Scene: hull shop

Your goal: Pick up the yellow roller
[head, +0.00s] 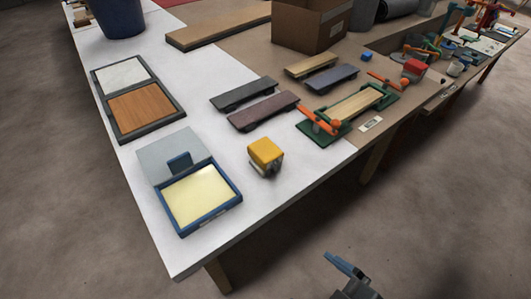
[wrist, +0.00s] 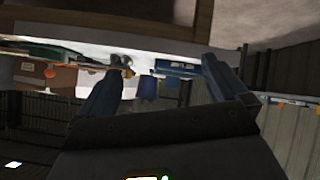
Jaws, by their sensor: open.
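A small yellow block-like thing with a grey metal part under it (head: 265,151), which looks like the yellow roller, stands on the white table top in the head view. It is right of the blue-framed tray and back from the table's front edge. My gripper (head: 350,272) is at the bottom of the head view, beyond the table's right front edge, well apart from the roller. In the wrist view my gripper (wrist: 165,85) has its two blue fingers spread with nothing between them.
The white table (head: 215,255) holds a blue-framed tray (head: 233,202) with a pale yellow inside, a dark two-panel tray (head: 177,108) and dark planks (head: 262,111). A green clamp frame (head: 315,128) with orange handles lies right of the roller. A cardboard box (head: 300,25) stands behind.

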